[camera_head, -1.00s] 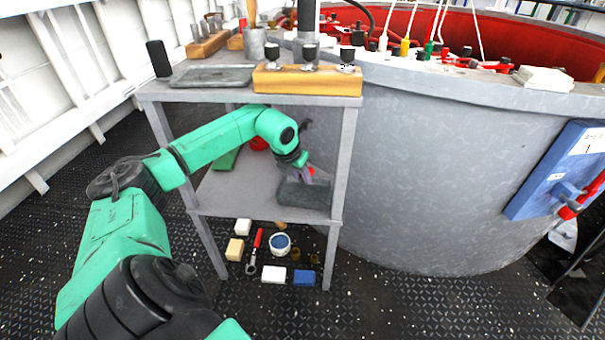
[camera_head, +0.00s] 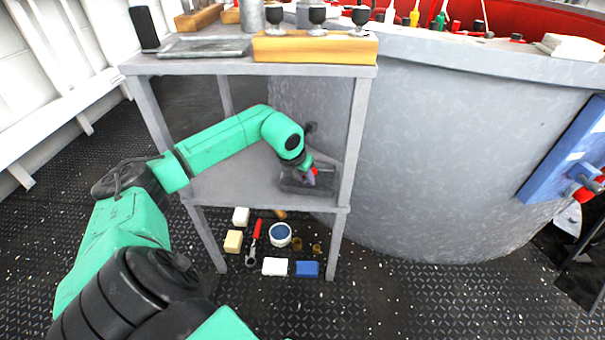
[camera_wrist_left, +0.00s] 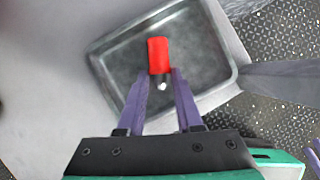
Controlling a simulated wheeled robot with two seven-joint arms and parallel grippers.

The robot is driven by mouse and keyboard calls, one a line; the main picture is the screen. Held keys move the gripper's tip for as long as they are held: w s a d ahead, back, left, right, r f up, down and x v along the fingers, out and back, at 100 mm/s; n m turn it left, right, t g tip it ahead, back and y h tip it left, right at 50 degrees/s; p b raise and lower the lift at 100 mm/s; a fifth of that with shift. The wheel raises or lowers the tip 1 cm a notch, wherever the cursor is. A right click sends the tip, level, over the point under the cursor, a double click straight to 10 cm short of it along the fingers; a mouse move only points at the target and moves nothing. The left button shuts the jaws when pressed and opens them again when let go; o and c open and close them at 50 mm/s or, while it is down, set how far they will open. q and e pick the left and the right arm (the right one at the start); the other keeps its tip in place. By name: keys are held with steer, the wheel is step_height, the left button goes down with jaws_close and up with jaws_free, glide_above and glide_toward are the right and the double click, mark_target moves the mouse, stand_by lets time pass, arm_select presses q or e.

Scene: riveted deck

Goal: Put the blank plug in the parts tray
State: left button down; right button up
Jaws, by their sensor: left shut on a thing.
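The blank plug (camera_wrist_left: 158,55) is red with a dark end and shows best in the left wrist view. My left gripper (camera_wrist_left: 160,84) is shut on its dark end, with one purple finger on each side. The parts tray (camera_wrist_left: 112,74) is a shallow grey metal tray, and the plug shows over its inside. I cannot tell whether the plug touches the tray floor. In the head view, my left gripper (camera_head: 310,178) reaches over the parts tray (camera_head: 290,187) on the middle shelf, with a bit of red at its tip.
The shelf unit's top (camera_head: 215,68) is close above my left arm, and its front right leg (camera_head: 354,140) stands just right of the tray. A wooden block with knobs (camera_head: 315,50) sits on top. Several small things, including a blue block (camera_head: 307,268), lie below.

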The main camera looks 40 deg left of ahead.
arm_select(q)
steer(key=shift+d, duration=0.15)
steer(key=c, duration=0.6)
jaws_free()
steer(key=shift+f, duration=0.1)
